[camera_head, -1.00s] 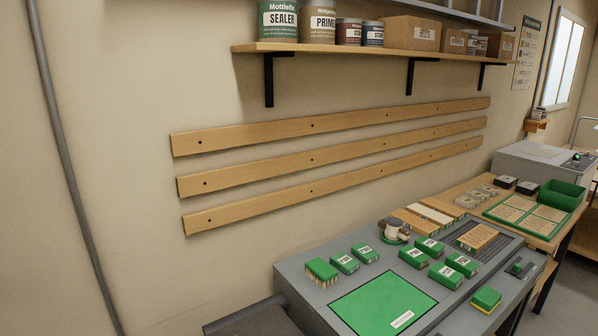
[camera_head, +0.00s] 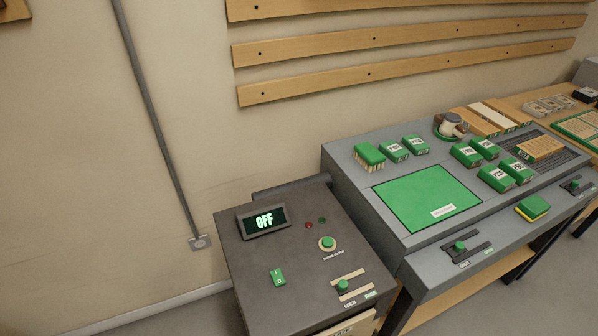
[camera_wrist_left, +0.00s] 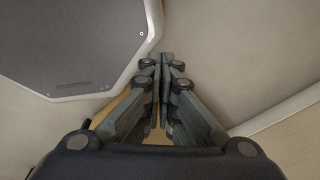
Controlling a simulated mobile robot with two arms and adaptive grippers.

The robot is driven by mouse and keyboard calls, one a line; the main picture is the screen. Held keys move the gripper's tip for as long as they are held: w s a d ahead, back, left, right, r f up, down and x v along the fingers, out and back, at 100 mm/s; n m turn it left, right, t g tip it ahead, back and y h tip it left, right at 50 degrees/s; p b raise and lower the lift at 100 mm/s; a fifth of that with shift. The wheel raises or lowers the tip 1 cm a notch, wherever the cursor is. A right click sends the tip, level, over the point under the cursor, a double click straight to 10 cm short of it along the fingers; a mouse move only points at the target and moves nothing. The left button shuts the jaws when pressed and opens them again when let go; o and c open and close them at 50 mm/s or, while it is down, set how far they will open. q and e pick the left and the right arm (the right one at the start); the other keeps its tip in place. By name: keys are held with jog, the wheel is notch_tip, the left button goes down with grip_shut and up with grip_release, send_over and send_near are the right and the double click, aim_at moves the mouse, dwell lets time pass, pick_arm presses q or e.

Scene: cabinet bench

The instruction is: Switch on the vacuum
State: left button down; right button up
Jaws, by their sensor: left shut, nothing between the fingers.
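The vacuum unit (camera_head: 252,284) is a dark grey box at the lower middle of the head view. Its tilted display (camera_head: 264,221) reads OFF. A round green button (camera_head: 327,243) is on the right, beside a red and a green lamp (camera_head: 315,223). A green slider (camera_head: 343,285) near the front has LOCK and another label. My left gripper (camera_wrist_left: 158,57) shows only in the left wrist view, its fingers together and empty, away from the vacuum. My right gripper is in neither view.
A grey bench (camera_head: 348,172) with a green mat (camera_head: 425,196), several green blocks and a sander stands right of the vacuum. Wooden rails (camera_head: 370,73) are on the wall. A pipe (camera_head: 150,110) runs down to a floor-level plate. Floor at the left is clear.

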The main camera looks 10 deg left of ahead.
pick_arm(q)
jog(key=w+d+r+t, duration=0.1)
jog(key=w+d+r, duration=0.2)
jog(key=w+r, duration=1.35)
jog(key=w+r+t, duration=0.1)
jog(key=w+r, duration=0.2)
jog(key=r, duration=1.8)
jog(key=w+d+r+m+h, duration=0.1)
jog(key=w+d+r, duration=0.1)
jog(key=w+d+r+m+t+h, duration=0.1)
jog(key=w+d+r+m, duration=0.1)
jog(key=w+d+r+m+h, duration=0.2)
jog(key=w, duration=0.1)
jog(key=shift+t, duration=0.4)
jog(key=w+m, duration=0.1)
jog(key=w+r+m+h, duration=0.1)
jog(key=w+d+m+h, duration=0.1)
jog(key=w, duration=0.1)
jog(key=shift+r, duration=0.35)
jog(key=w+a+r+h, duration=0.1)
jog(key=w+a+r, duration=0.5)
jog(key=w+a, duration=0.2)
jog(key=shift+r+m, duration=0.2)
jog(key=shift+m, duration=0.2)
jog(key=shift+w, duration=0.1)
